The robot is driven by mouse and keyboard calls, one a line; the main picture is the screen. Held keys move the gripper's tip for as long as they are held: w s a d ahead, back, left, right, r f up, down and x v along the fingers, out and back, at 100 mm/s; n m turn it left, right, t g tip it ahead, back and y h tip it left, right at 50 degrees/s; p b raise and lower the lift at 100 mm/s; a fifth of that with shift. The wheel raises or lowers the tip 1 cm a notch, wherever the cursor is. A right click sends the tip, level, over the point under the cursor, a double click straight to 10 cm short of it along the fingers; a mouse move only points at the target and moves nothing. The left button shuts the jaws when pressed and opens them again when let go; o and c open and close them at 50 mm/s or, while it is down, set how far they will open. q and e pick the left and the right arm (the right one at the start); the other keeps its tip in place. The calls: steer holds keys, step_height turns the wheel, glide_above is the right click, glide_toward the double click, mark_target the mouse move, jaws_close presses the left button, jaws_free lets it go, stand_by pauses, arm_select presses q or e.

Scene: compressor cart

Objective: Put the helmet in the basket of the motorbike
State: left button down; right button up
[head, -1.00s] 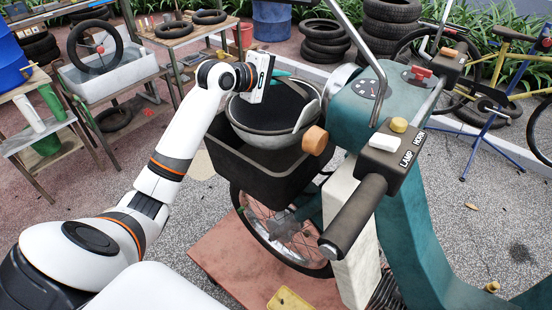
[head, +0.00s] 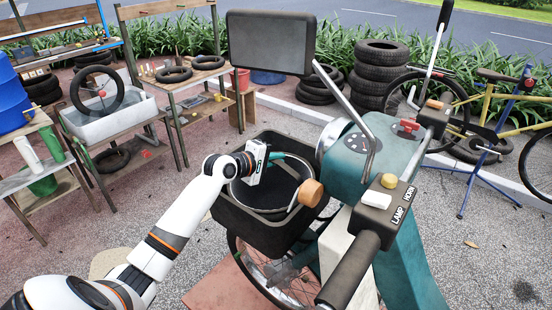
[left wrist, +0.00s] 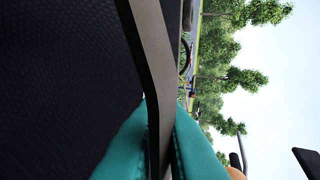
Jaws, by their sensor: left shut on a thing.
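The helmet (head: 270,185) is a grey bowl, open side up, with a dark inside. It sits low inside the black basket (head: 262,238) at the front of the teal motorbike (head: 345,160), its rim near the basket's rim. Whether it touches the basket floor is hidden. My left gripper (head: 280,157) is at the helmet's far rim. In the left wrist view the teal fingertips (left wrist: 160,145) are shut on the grey rim, with the helmet's dark inside (left wrist: 65,80) at left. My right gripper is not in view.
Work tables with tyres (head: 174,75) are at the back left. Stacked tyres (head: 382,75) and a yellow bicycle (head: 490,110) are behind at the right.

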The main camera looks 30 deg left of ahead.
arm_select(q)
steer(key=shift+r, duration=0.1)
steer(key=c, duration=1.9)
jaws_free()
steer(key=shift+f, duration=0.2)
steer(key=shift+c, duration=0.2)
steer(key=o, duration=0.4)
steer(key=shift+s, duration=0.1)
steer(key=shift+r, duration=0.15)
steer(key=b+v, duration=0.2)
steer(key=v, duration=1)
steer(key=shift+d+b, duration=0.1)
steer(key=shift+b, duration=0.3)
